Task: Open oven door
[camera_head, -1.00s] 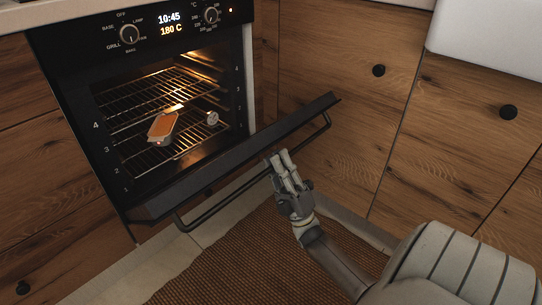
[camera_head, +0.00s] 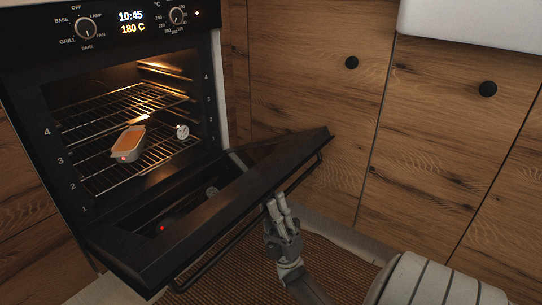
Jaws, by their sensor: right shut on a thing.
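The black oven (camera_head: 52,110) stands at the left with its light on. Its door (camera_head: 250,192) is tilted down and outward, partly open, with the cavity in view. The door's dark bar handle (camera_head: 218,262) runs along the outer top edge. My right gripper (camera_head: 276,212) is at the handle, right of its middle, with its fingers closed against the door's upper edge. The fingers hide part of the handle. My left gripper is not in view.
Inside the oven, a dish with orange food (camera_head: 128,143) and a round dial thermometer (camera_head: 182,132) rest on a wire rack. Wooden cabinets with black knobs (camera_head: 352,62) stand to the right. A brown woven mat (camera_head: 240,270) lies on the floor below the door.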

